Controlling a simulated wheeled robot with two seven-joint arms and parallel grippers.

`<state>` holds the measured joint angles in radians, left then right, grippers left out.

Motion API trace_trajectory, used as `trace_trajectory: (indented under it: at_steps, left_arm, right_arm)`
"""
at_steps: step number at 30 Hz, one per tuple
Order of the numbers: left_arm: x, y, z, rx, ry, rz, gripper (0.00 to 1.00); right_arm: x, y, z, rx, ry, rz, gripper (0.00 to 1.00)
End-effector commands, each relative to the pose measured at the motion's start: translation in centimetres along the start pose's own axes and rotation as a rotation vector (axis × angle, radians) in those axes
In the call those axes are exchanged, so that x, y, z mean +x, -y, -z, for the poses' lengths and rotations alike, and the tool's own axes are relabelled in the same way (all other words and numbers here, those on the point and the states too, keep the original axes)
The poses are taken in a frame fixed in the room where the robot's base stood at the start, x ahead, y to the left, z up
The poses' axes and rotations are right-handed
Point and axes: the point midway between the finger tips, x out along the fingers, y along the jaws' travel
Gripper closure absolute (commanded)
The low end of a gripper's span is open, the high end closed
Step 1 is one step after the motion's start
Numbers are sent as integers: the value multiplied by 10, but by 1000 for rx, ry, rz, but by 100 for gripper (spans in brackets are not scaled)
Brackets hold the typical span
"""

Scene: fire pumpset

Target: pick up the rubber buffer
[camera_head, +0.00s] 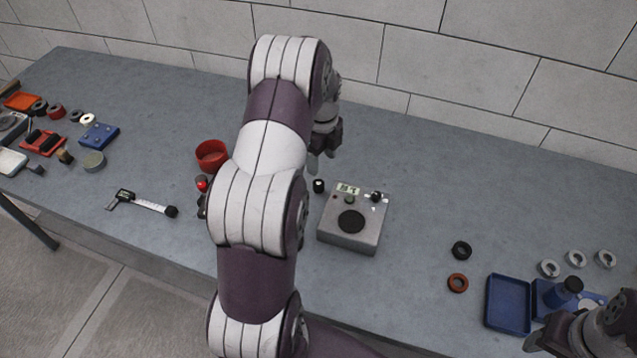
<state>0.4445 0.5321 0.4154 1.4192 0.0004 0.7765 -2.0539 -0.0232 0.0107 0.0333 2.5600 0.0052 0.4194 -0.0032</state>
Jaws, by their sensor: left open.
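A small black cylinder with a pale top (319,185), which looks like the rubber buffer, stands on the grey table just left of a grey box with a dial. My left arm reaches over the table. My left gripper (322,163) is open above and just behind the black cylinder, apart from it in the picture. Its fingers point down and are partly hidden by my arm. My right gripper (535,346) is at the bottom right corner, partly cut off, and its jaws are unclear.
The grey box (367,238) stands close right of the cylinder. A red cup (211,154) is left of my arm. A caliper-like tool (145,203) lies further left. A blue tray (508,304) and black ring (461,250) are at right. The table's back right is clear.

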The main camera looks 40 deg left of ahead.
Motion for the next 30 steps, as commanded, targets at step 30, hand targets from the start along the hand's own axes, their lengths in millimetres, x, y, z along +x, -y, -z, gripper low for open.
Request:
trace_trajectory:
  at_steps: [30]
  left_arm:
    - [125,13,-18,284,1,1,38]
  right_arm:
    - [-27,0,3,0,0,0,52]
